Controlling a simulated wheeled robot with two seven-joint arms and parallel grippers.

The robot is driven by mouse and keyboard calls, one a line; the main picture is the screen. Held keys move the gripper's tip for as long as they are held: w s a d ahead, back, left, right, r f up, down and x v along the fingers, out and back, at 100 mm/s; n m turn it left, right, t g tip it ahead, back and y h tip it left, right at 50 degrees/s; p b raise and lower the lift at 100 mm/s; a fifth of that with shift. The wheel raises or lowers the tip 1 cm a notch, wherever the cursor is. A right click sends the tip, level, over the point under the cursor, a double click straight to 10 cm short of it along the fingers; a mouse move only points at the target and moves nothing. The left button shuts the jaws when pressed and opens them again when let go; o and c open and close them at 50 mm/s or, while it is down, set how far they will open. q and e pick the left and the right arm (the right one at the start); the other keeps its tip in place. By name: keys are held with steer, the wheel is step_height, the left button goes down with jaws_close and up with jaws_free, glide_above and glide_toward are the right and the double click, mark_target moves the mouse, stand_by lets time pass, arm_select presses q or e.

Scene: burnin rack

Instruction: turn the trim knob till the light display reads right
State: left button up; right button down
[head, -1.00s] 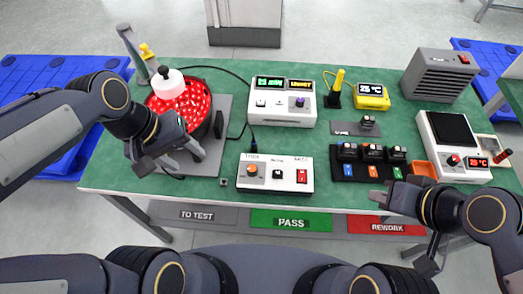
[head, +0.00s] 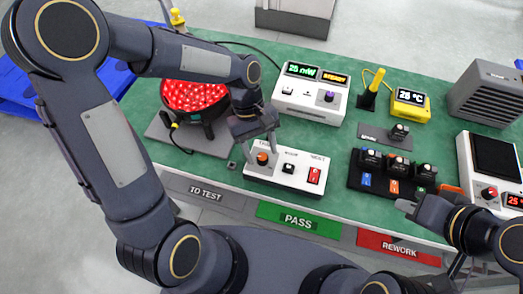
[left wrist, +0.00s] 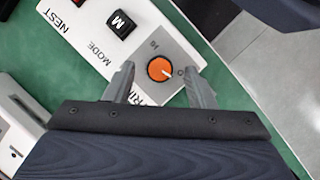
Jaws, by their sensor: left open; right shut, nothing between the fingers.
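The orange trim knob (head: 262,158) is at the left end of a white control box (head: 318,190) marked TRIM, MODE and NEST. My left gripper (head: 263,146) is above it, pointing down. In the left wrist view the knob (left wrist: 160,69) shows between the two open fingertips (left wrist: 160,82), with no clear contact. The light display (head: 301,71) on the white meter reads about 25 mW in green, with a smaller amber display (head: 335,79) beside it. My right gripper (head: 407,207) is shut and empty near the table's front right.
A bowl of red lights (head: 195,96) stands left of the control box, partly behind my left arm. Several small modules sit in a black rack (head: 355,181) to the right. A yellow thermometer (head: 410,103) and a grey heater box (head: 487,92) stand behind.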

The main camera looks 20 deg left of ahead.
arm_select(q)
steer(key=shift+s+d+f, duration=0.2)
steer(key=shift+f, duration=0.4)
steer(key=c, duration=1)
